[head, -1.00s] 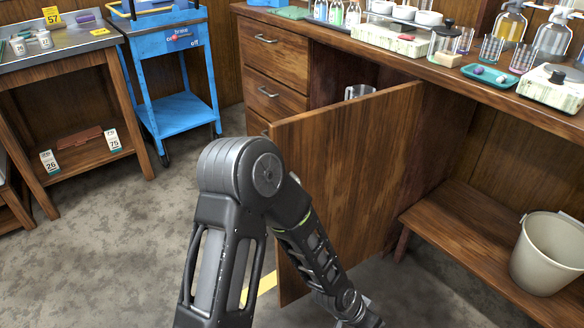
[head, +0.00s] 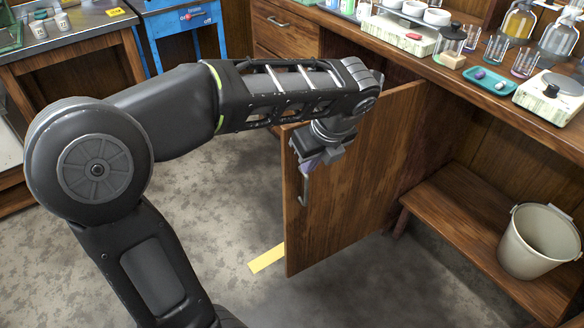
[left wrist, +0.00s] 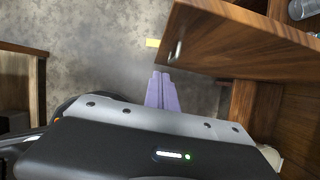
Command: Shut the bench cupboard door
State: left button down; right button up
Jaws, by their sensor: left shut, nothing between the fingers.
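The brown wooden cupboard door (head: 355,185) stands wide open, sticking out from the bench, its outer face and metal handle (head: 303,186) towards me. In the left wrist view the door (left wrist: 235,45) is at upper right, with its handle (left wrist: 175,52) near the left end. My left gripper (head: 307,168) is just above the handle in the head view, in front of the door's upper free corner. Its purple fingers (left wrist: 161,92) are together and empty in the wrist view. I cannot tell if they touch the door. My forearm hides part of the cupboard opening.
The bench top (head: 470,75) holds glassware, a blue tray (head: 490,80) and scales. A low wooden shelf (head: 470,215) with a pale bucket (head: 538,240) is right of the door. A blue trolley (head: 185,30) stands at upper left. A yellow strip (head: 266,259) marks clear floor.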

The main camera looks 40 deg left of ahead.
aim_at(292, 172)
pick_arm(q)
jog(key=shift+f, duration=0.15)
jog(key=shift+w+a+f+b, duration=0.55)
jog(key=shift+a+f, duration=0.65)
jog(key=shift+f, duration=0.35)
jog(key=shift+w+a+f+b, duration=0.45)
jog(key=shift+a+f+b, duration=0.2)
jog(key=shift+a+f, duration=0.7)
jog(key=shift+w+a+f+b, duration=0.55)
jog(key=shift+a+f, duration=0.45)
jog(key=shift+f, duration=0.7)
